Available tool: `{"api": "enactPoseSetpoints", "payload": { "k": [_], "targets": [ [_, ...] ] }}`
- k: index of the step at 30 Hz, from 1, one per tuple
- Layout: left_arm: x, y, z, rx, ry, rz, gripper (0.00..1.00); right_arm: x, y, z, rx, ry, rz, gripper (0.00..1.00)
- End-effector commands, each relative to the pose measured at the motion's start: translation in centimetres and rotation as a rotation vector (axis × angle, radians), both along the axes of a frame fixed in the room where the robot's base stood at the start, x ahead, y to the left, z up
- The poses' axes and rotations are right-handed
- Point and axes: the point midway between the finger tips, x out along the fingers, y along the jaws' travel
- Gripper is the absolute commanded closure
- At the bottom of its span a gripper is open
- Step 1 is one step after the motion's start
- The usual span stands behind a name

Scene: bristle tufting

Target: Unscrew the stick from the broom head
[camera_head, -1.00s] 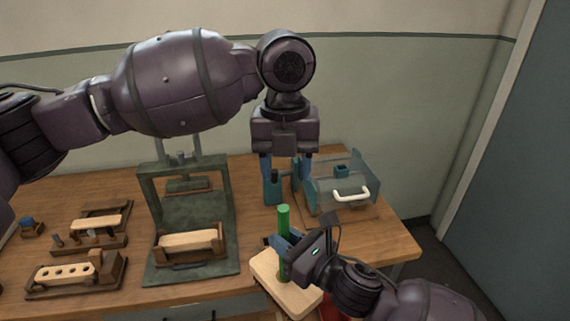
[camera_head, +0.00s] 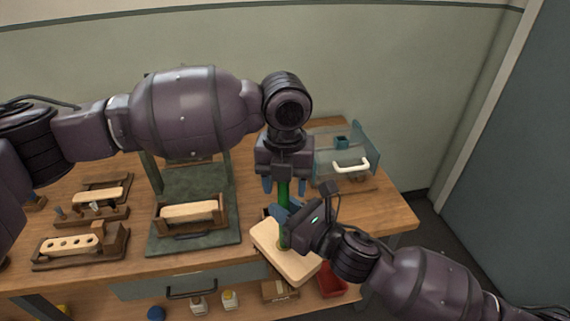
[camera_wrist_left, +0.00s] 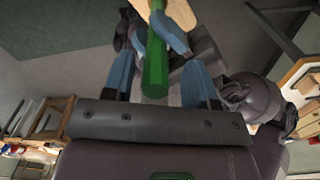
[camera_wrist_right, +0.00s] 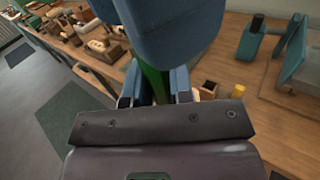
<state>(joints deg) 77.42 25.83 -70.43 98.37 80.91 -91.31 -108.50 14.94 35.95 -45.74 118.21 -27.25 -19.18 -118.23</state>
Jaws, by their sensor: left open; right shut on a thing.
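The green stick (camera_head: 284,190) stands upright from the pale wooden broom head (camera_head: 270,251) at the table's front edge. My right gripper (camera_head: 283,217) is shut on the stick's lower part, just above the broom head. The right wrist view shows the green stick (camera_wrist_right: 154,82) between its fingers. My left gripper (camera_head: 285,187) is open and points down over the stick's top. In the left wrist view the stick (camera_wrist_left: 156,70) rises between the open blue fingers (camera_wrist_left: 160,84), with the broom head (camera_wrist_left: 190,14) beyond. I cannot tell whether the left fingers touch the stick.
A dark green press stand (camera_head: 193,220) with a wooden block stands left of the broom head. Wooden fixtures (camera_head: 80,245) lie farther left. A clear box with a white handle (camera_head: 351,167) is at the back right. A red bin (camera_head: 331,283) and bottles sit below the tabletop.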

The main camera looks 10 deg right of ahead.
Motion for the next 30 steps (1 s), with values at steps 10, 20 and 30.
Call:
{"api": "enactPoseSetpoints", "payload": {
  "k": [10, 20, 30],
  "targets": [
    [-0.01, 0.00, -1.48, 0.000, 0.000, 0.000, 0.48, 0.01, 0.02, 0.12, 0.001, -0.002, 0.001, 1.00],
    [-0.02, -0.01, -1.46, 0.000, 0.000, 0.000, 0.72, 0.01, 0.02, 0.12, 0.001, -0.002, 0.001, 1.00],
    [-0.16, -0.19, -1.42, -0.004, 0.001, 0.011, 1.00, -0.03, 0.12, 0.14, 0.002, -0.002, 0.003, 1.00]
  ]
}}
